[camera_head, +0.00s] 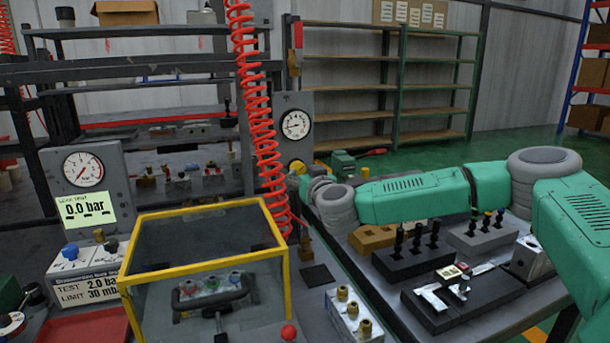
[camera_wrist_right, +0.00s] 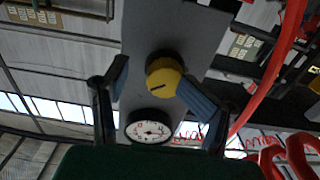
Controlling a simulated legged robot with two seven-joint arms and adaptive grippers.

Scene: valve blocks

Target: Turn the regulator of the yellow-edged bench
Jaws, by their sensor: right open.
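The regulator (camera_wrist_right: 163,76) is a round knob with a yellow face and a dark rim on a grey panel (camera_wrist_right: 185,30). It sits between the blue-padded fingers of my right gripper (camera_wrist_right: 153,75), which is open. The right finger is very close to the knob; I cannot tell whether it touches. The left finger stands clear of it. In the head view, my right arm reaches in from the right to the panel. A bit of yellow (camera_head: 298,167) shows below the gauge (camera_head: 296,124), partly hidden by my wrist. My left gripper is not in view.
A red coiled hose (camera_head: 262,120) hangs just left of the panel. A yellow-edged clear cover (camera_head: 205,209) stands in front of it. Black blocks with valve parts (camera_head: 405,262) lie on the bench under my right arm. Shelves stand behind.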

